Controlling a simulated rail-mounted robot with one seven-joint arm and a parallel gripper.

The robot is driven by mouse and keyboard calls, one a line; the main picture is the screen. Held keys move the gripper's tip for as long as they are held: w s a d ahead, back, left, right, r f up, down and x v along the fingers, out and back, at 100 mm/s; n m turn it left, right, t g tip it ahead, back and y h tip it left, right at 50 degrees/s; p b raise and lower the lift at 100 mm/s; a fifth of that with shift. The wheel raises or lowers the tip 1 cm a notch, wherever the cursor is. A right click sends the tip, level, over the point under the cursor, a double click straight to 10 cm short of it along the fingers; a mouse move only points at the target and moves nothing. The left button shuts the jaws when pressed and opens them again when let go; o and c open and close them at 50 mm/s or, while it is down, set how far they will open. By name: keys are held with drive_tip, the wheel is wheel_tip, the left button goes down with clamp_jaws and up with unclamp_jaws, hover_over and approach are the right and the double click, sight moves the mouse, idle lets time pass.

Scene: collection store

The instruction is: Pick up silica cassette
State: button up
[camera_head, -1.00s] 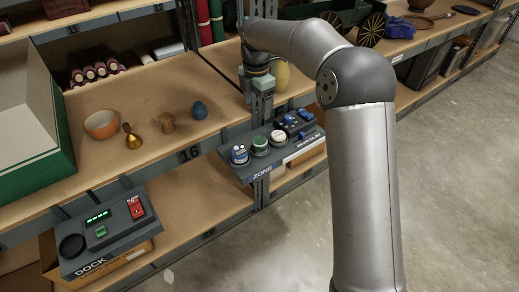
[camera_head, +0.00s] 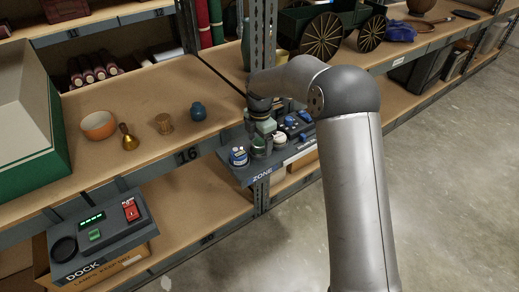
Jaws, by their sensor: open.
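Small round canisters stand in a row on the grey ZONE tray (camera_head: 243,177). One is blue and white (camera_head: 238,157) at the left, one is green-topped (camera_head: 257,149) in the middle, and one is white or pinkish (camera_head: 280,139) to its right. I cannot tell from their labels which is the silica cassette. My gripper (camera_head: 264,144) is open and points down over the middle of the row, at or just above the green-topped canister. Its fingers partly hide that canister; whether they touch it I cannot tell.
Blue-and-black items (camera_head: 298,124) sit on the tray's right part. A shelf upright (camera_head: 262,40) stands close behind my gripper. The upper shelf holds an orange bowl (camera_head: 99,125), a brass bell (camera_head: 128,138), a wooden piece (camera_head: 164,124) and a blue jar (camera_head: 198,111). A DOCK unit (camera_head: 110,240) is lower left.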

drive_tip(key=shift+f, duration=0.65)
drive_tip(key=c, duration=1.1)
drive_tip(key=shift+r, duration=0.15)
drive_tip(key=shift+r, duration=0.25)
drive_tip(key=r, duration=0.1)
drive_tip(key=r+p, duration=0.1)
drive_tip(key=r, duration=0.1)
drive_tip(key=shift+s+a+r, duration=0.15)
drive_tip(key=shift+s, duration=0.05)
drive_tip(key=s+a+r+p, duration=0.1)
drive_tip(key=s+a+r, duration=0.4)
drive_tip(key=s+r, duration=0.4)
drive_tip(key=s, duration=0.3)
drive_tip(key=shift+s+a, duration=0.15)
drive_tip(key=shift+s, duration=0.05)
